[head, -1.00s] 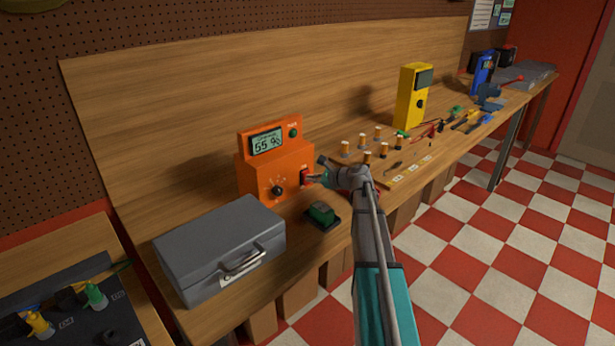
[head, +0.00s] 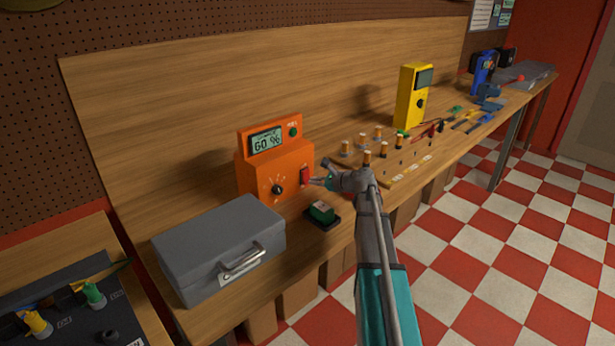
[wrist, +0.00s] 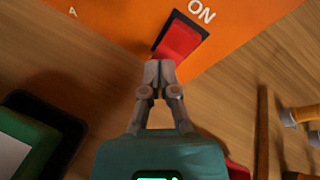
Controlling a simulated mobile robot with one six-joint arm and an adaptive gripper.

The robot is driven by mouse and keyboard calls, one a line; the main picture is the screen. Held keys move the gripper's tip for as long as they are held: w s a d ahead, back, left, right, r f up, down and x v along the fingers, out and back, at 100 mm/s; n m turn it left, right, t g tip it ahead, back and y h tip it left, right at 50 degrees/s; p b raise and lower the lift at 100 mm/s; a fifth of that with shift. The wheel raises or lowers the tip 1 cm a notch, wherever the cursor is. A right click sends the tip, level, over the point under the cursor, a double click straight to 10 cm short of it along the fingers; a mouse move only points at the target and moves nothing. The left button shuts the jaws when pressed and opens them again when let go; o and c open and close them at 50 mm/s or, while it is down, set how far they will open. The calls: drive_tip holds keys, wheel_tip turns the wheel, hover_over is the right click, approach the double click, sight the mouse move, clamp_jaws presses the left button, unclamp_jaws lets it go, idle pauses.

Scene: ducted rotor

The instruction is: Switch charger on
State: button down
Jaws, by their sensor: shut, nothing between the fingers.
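The orange charger (head: 262,178) stands on the wooden bench, its display (head: 266,142) reading what looks like 60 %. A dark knob (head: 278,189) is on its front, and a red rocker switch (head: 304,176) is at the front's right side. The wrist view shows the red switch (wrist: 181,42) beside the word ON. My gripper (head: 318,182) is just right of the switch, fingers pointing at it. In the wrist view my gripper (wrist: 158,68) is shut and empty, its tips at the switch's lower edge; I cannot tell if they touch.
A grey metal box (head: 220,245) stands left of the charger. A green block on a dark base (head: 321,213) lies in front of it. Several orange-topped posts (head: 378,133) and a yellow device (head: 412,97) stand to the right.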

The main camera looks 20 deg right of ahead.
drive_tip(key=shift+s+d+f+b, duration=0.25)
drive_tip(key=shift+s+f+b, duration=0.1)
drive_tip(key=shift+s, duration=0.35)
drive_tip(key=shift+s+d+f+b, duration=0.25)
drive_tip(key=shift+s+f+b, duration=0.15)
drive_tip(key=shift+s, duration=0.3)
drive_tip(key=shift+s+d+f+b, duration=0.25)
drive_tip(key=shift+s+f+b, duration=0.1)
drive_tip(key=shift+s, duration=0.35)
drive_tip(key=shift+r, duration=0.15)
